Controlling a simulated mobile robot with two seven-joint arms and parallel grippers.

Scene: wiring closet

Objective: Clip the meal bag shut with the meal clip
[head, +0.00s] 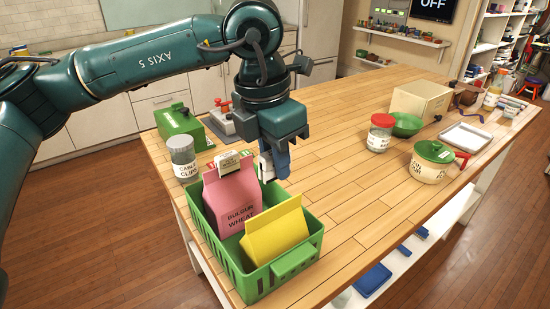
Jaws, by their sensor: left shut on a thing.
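A pink bag (232,202) labelled "BULGUR WHEAT" stands upright in a green basket (258,284) at the table's near left corner. A small pale labelled piece (229,162) sits at its top edge. A yellow bag (275,236) leans in the front of the basket, with no readable label in view. I cannot tell by label which is the meal bag. My left gripper (272,172) points down just behind and right of the pink bag's top. My right gripper is out of view.
A grey-lidded jar (183,158) labelled "CABLE CLIPS" and a green box (180,125) stand behind the basket. The middle tabletop is clear.

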